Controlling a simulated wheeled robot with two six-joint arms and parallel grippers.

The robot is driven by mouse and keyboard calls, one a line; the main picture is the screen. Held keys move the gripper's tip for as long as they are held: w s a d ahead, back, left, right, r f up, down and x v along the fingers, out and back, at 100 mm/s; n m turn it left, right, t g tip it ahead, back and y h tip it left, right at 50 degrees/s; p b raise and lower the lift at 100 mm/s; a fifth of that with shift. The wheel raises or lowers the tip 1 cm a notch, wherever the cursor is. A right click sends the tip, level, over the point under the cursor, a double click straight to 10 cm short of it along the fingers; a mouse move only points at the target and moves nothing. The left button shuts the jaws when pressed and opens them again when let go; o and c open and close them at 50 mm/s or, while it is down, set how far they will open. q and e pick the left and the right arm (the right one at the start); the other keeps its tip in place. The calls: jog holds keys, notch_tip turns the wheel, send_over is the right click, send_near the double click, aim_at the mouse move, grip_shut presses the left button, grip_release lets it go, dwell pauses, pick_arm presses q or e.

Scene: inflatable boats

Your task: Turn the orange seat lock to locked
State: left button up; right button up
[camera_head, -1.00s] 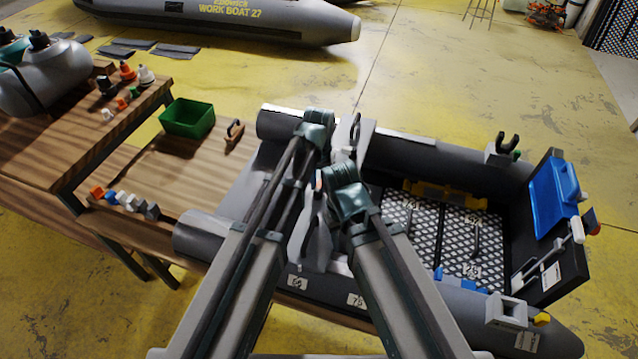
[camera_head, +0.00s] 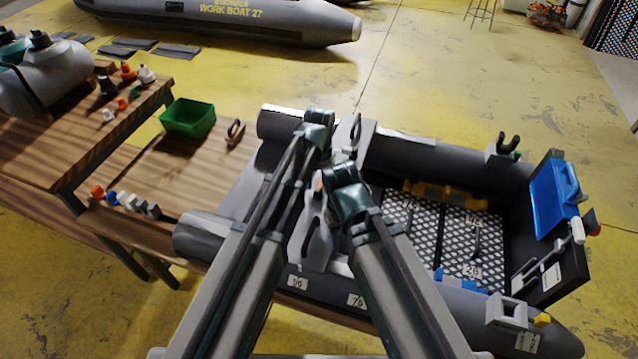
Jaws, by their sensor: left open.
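The grey boat (camera_head: 400,145) lies with its patterned floor to the right of my arms. A grey seat-like crosspiece (camera_head: 366,130) spans it near my wrists. A tiny orange spot (camera_head: 318,180) shows between my two wrists; it may be the seat lock, but its setting is too small to read. My left gripper (camera_head: 337,154) is open beside the crosspiece, close to the orange spot and partly hidden by my wrists. I cannot tell whether it touches anything.
A wooden bench on the left holds a green bin (camera_head: 188,118) and several small coloured fittings. A blue case (camera_head: 555,188) is at the boat's right end. A yellow part (camera_head: 445,193) lies on the boat floor. Another boat (camera_head: 230,20) lies behind on open yellow floor.

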aim_at(319, 186)
pick_arm(q)
notch_tip(319, 186, up, 14)
jog(key=p, duration=1.3)
jog(key=shift+f+p, duration=0.15)
jog(key=shift+p, duration=0.15)
jog(key=s+a, duration=0.2)
jog(key=s, duration=0.7)
jog(key=s+a+y, duration=0.1)
jog(key=s+a, duration=0.2)
jog(key=s, duration=0.6)
jog(key=shift+a, duration=0.15)
jog(key=shift+s, duration=0.1)
